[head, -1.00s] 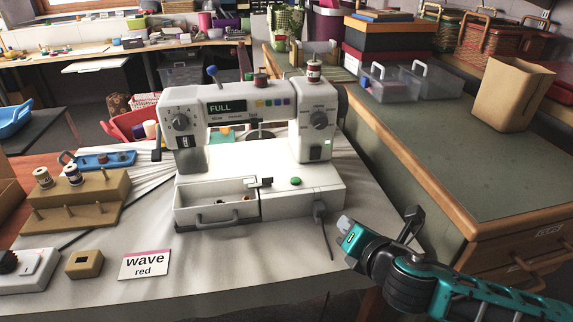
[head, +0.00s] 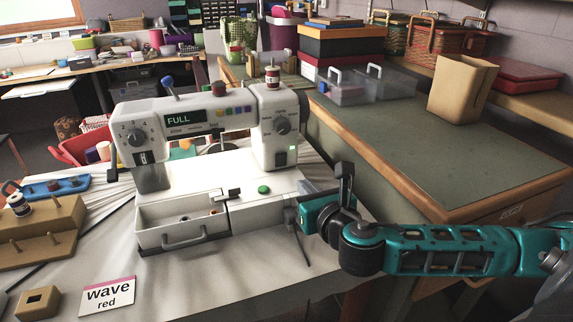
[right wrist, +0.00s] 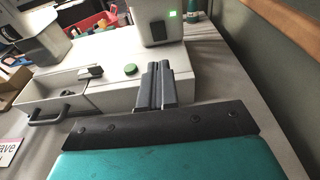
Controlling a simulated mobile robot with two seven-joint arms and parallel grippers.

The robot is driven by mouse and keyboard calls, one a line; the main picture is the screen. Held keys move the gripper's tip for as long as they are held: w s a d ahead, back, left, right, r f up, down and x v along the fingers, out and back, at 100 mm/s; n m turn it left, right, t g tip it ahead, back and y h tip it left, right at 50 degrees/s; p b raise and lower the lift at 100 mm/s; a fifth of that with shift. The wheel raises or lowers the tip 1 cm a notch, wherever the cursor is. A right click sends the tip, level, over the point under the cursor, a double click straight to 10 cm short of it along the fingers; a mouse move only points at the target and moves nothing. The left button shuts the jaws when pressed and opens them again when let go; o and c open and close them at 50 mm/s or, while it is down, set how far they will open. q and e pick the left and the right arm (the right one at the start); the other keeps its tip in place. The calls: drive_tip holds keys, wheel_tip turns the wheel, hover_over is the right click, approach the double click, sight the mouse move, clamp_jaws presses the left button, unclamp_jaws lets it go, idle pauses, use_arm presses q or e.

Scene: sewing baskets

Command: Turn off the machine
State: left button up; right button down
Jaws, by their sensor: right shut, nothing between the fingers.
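The white sewing machine (head: 206,125) stands on a pale cloth, its display reading "FULL". A small lit green square (head: 292,148) is on the lower part of its right column; it also glows in the right wrist view (right wrist: 174,14). A round green button (head: 263,189) sits on the base; it shows left of the fingers in the right wrist view (right wrist: 131,69). My right gripper (head: 290,214) is at the base's right front corner, shut and empty. Its fingers (right wrist: 155,68) point toward the column below the green light. Contact cannot be told. My left gripper is out of view.
An open drawer (head: 184,239) juts from the machine's front left. A card reading "wave red" (head: 107,296) and a wooden spool stand (head: 45,235) lie to the left. A green-topped counter (head: 420,155) with clear boxes and a tan bin borders the right side.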

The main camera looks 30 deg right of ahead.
drive_tip(key=b, duration=0.2)
approach(282, 157)
drive_tip(key=x, duration=0.2)
drive_tip(key=f+x, duration=0.1)
drive_tip(key=x, duration=0.2)
drive_tip(key=shift+s, duration=0.1)
drive_tip(key=shift+w+d+r, duration=0.15)
drive_tip(key=shift+w, duration=0.65)
drive_tip(key=shift+w+d+r+p, duration=0.1)
drive_tip(key=shift+w+r+p, duration=0.25)
drive_tip(key=shift+p, duration=0.55)
drive_tip(key=shift+f, duration=0.2)
drive_tip(key=shift+s, duration=0.1)
